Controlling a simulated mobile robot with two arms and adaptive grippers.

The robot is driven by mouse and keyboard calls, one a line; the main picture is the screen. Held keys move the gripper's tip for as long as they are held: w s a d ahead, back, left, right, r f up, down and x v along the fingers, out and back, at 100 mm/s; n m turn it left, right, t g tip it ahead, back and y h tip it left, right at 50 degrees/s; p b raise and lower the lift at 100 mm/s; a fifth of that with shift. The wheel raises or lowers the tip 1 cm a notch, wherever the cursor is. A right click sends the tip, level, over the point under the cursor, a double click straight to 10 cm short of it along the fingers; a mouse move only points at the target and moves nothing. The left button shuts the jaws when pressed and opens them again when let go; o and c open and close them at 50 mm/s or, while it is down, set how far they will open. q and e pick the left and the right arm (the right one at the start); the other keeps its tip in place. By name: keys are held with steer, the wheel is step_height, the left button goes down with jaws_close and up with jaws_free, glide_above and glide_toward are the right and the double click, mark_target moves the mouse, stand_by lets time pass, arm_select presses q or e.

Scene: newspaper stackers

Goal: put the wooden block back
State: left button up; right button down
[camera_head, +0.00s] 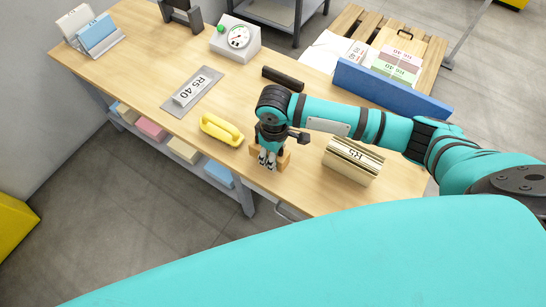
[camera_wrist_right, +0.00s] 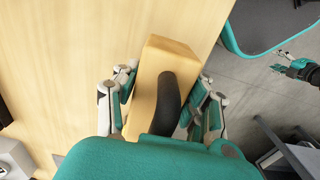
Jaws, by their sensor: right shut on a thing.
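The wooden block (camera_head: 284,157) is tan and stands near the table's front edge in the head view, partly hidden by my right gripper (camera_head: 268,160). In the right wrist view the block (camera_wrist_right: 172,52) lies between the fingers of my right gripper (camera_wrist_right: 165,98), which is shut on it. A dark curved part (camera_wrist_right: 168,104) shows on the block's side. I cannot tell whether the block touches the table. My left gripper (camera_wrist_right: 279,61) shows small at the right of the wrist view, empty, with its fingers apart. It is not in the head view.
On the table (camera_head: 150,60) are a yellow handled tool (camera_head: 221,129), a label plate (camera_head: 193,90), a dial scale (camera_head: 236,37), a dark bar (camera_head: 283,78), a brass-coloured block (camera_head: 353,160) and a long blue bar (camera_head: 390,89). A pallet (camera_head: 425,50) with bundles stands behind.

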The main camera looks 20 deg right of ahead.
steer(key=shift+w, duration=0.5)
steer(key=shift+f, duration=1.75)
steer(key=c, duration=0.7)
jaws_free()
steer(key=shift+f, duration=0.15)
step_height(320, 180, up, 12)
steer(key=shift+r+p, duration=0.15)
steer(key=shift+p, duration=0.4)
